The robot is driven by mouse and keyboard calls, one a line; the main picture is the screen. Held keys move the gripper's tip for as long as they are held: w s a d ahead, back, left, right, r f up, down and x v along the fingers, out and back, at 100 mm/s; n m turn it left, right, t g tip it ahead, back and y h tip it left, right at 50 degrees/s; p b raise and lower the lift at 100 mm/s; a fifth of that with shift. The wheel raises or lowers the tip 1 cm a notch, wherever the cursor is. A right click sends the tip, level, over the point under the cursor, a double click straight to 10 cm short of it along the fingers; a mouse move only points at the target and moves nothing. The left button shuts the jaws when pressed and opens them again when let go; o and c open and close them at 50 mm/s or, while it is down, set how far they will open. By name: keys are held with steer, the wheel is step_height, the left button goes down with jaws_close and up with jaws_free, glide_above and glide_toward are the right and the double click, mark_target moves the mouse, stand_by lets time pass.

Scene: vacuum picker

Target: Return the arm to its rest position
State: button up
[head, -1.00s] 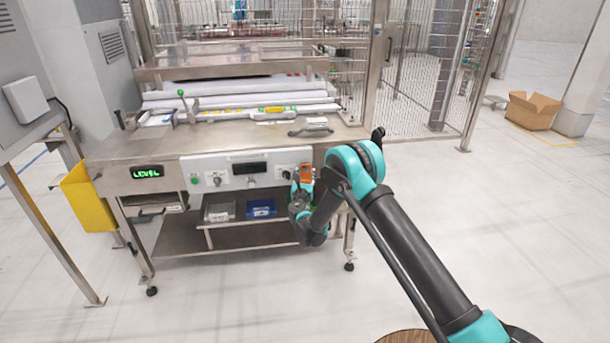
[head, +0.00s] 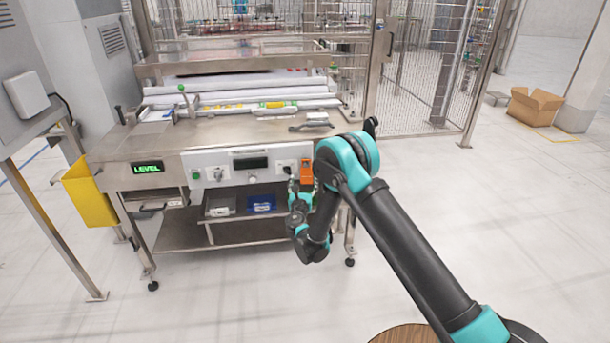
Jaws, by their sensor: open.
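My arm reaches in from the lower right, with its teal elbow (head: 347,160) raised in front of the table's right end. The forearm bends down to my gripper (head: 294,184), which is small and dark in this view. The gripper is open and is in front of the right end of the white control panel (head: 222,167), beside an orange part (head: 307,172). I cannot tell whether it touches the panel. Nothing shows between its fingers.
The steel table (head: 140,150) has a lower shelf with a grey bin (head: 220,207) and a blue bin (head: 262,203). A yellow holder (head: 88,193) hangs at the left. A wire fence (head: 425,65) stands behind. An open cardboard box (head: 534,106) lies far right.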

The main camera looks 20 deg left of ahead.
steer(key=w+d+r+m+g+h, duration=0.1)
steer(key=d+r+m+h, duration=0.2)
steer(key=d, duration=0.5)
steer(key=w+d+r+m+g+h, duration=0.1)
steer(key=w+d+r+m, duration=0.15)
steer(key=d+m, duration=0.4)
steer(key=w+d+r+m+g+h, duration=0.1)
steer(key=d+r+m+h, duration=0.2)
steer(key=d, duration=0.6)
steer(key=s+d+r+m+g+h, duration=0.1)
steer(key=s+d+m, duration=0.15)
steer(key=d, duration=0.45)
steer(key=s+d+r+m+g, duration=0.1)
steer(key=d+r+m+g, duration=0.1)
steer(key=d+m, duration=0.3)
steer(key=s+d+r+m+g+h, duration=0.1)
steer(key=s+d+m, duration=0.1)
steer(key=d, duration=0.6)
steer(key=s+d+m+g, duration=0.4)
steer(key=s+d+m, duration=0.5)
steer(key=s+d, duration=0.4)
steer(key=s+f+m+g+y, duration=0.1)
steer(key=s+m, duration=0.3)
steer(key=s, duration=0.5)
steer(key=s+d+f+m+g+y, duration=0.1)
steer(key=s+f+m+y, duration=0.1)
steer(key=s, duration=0.8)
steer(key=shift+f+m+g+y, duration=0.35)
steer(key=shift+f+m, duration=0.35)
steer(key=shift+m, duration=0.5)
